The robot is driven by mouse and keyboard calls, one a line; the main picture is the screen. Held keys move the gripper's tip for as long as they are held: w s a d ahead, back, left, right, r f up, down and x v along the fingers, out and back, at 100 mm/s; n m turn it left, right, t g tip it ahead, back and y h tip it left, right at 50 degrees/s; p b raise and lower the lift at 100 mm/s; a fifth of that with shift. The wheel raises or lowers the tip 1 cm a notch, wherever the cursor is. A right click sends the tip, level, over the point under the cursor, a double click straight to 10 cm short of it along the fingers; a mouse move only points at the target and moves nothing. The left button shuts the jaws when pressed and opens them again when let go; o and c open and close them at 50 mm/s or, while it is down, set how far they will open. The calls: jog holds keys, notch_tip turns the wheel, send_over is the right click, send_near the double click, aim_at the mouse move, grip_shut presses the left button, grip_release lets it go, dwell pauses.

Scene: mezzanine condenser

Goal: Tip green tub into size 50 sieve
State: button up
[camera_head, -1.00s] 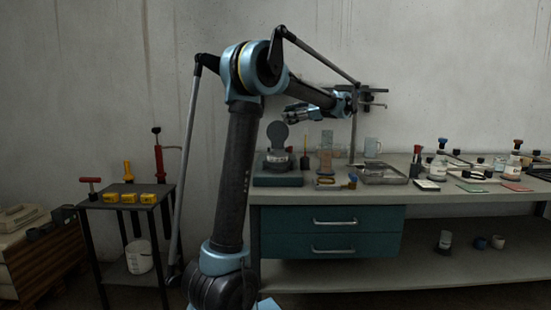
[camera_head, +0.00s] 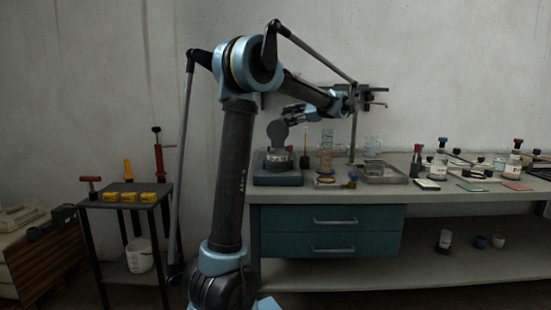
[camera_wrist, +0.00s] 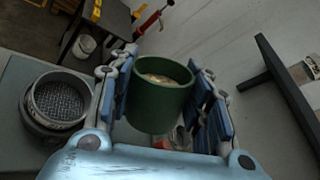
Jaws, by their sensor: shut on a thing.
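The green tub (camera_wrist: 160,105) is between the fingers of my gripper (camera_wrist: 162,78) in the wrist view. My gripper is shut on it. The tub's mouth shows, with pale, grainy contents inside. A round metal sieve (camera_wrist: 58,101) with a dark mesh lies to the left of the tub, lower down and apart from it. Its size mark cannot be read. In the head view a grey round sieve (camera_head: 279,158) sits on a teal base at the bench's left end. My gripper (camera_head: 292,113) is above it there; the tub cannot be made out in that view.
Bottles line the bench (camera_head: 480,195) further right. A small black table (camera_head: 125,190) with yellow blocks stands at left.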

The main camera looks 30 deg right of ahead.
jog(key=shift+s+a+f+n+h+p, duration=0.1)
jog(key=shift+a+f+n+h+p, duration=0.1)
jog(key=shift+f+n+p, duration=0.2)
jog(key=shift+a+f+n+h+p, duration=0.2)
jog(key=shift+f+n, duration=0.1)
jog(key=shift+f, duration=0.15)
dwell(0.4)
jog(key=shift+a+r+n+h, duration=0.1)
jog(key=shift+r+n+h, duration=0.25)
jog(key=shift+n, duration=0.35)
dwell(0.5)
jog(key=shift+s+a+f+n+h+p, duration=0.1)
jog(key=shift+a+f+n+h+p, duration=0.05)
jog(key=shift+f+n+h+p, duration=0.4)
jog(key=shift+a+f+n+h+p, duration=0.1)
jog(key=shift+f+n+h+p, duration=0.15)
jog(key=shift+f+n, duration=0.35)
dwell(1.2)
jog(key=shift+f, duration=0.15)
jog(key=shift+n+h, duration=0.55)
jog(key=f, duration=0.1)
jog(key=a+f, duration=0.1)
jog(key=f, duration=0.2)
jog(key=shift+s+a+p, duration=0.15)
jog(key=shift+a+p, duration=0.15)
jog(key=shift+a+f+n+h+p, duration=0.15)
jog(key=shift+f+n+h+p, duration=0.2)
jog(key=shift+f+n, duration=0.25)
dwell(0.8)
jog(key=shift+s+a, duration=0.1)
